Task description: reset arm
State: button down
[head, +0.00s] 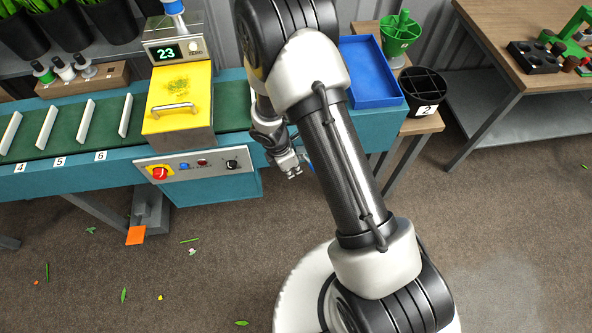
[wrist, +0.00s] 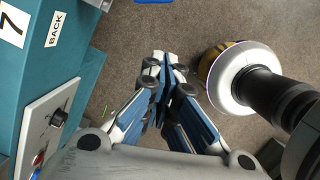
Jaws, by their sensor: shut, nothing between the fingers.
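My arm rises from my white base and folds over toward the conveyor in the head view. My gripper (head: 293,171) hangs in front of the conveyor's teal side, above the floor, partly behind my arm link. In the wrist view my gripper (wrist: 162,70) is shut, its blue and grey fingers together with nothing between them. It points at bare brown carpet and touches nothing that I can see. Part of my own body shows at the right of the wrist view.
The conveyor (head: 237,106) has white dividers, a yellow-lidded box (head: 178,98) and a control panel (head: 194,165). A wooden table (head: 528,66) is at right. Leaf scraps litter the open floor.

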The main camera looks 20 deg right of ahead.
jog(key=shift+a+r, duration=0.1)
jog(key=shift+r, duration=0.55)
